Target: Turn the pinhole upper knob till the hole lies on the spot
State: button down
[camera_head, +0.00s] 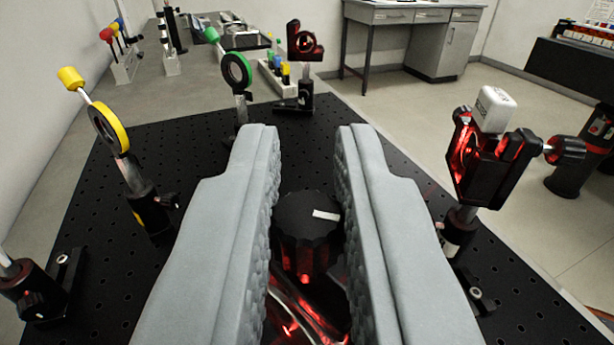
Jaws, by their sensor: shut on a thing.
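My gripper (308,210) reaches forward in the middle of the head camera view. Its two grey padded fingers are shut on a black ribbed knob (298,222) with a white mark on its top. The white mark (325,215) points to the right. Below the knob, a dark mount part lit red shows between the fingers; most of it is hidden. I cannot make out the pinhole's hole or the light spot on it.
A mount with a white block (496,108) and a side knob stands close on the right. A yellow-ringed holder (110,128) and a green-ringed holder (236,72) stand on the left. A red-lit mount (305,42) stands behind. Bare black breadboard (185,140) lies between.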

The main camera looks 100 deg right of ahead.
jog(key=shift+m+g, duration=0.5)
jog(key=shift+g, duration=0.3)
jog(key=c, duration=1.4)
grip_release()
jog(key=shift+c, duration=0.2)
jog(key=v, duration=0.7)
jog(key=shift+w+a, duration=0.2)
jog(key=shift+a, duration=0.05)
jog(key=shift+r, duration=0.1)
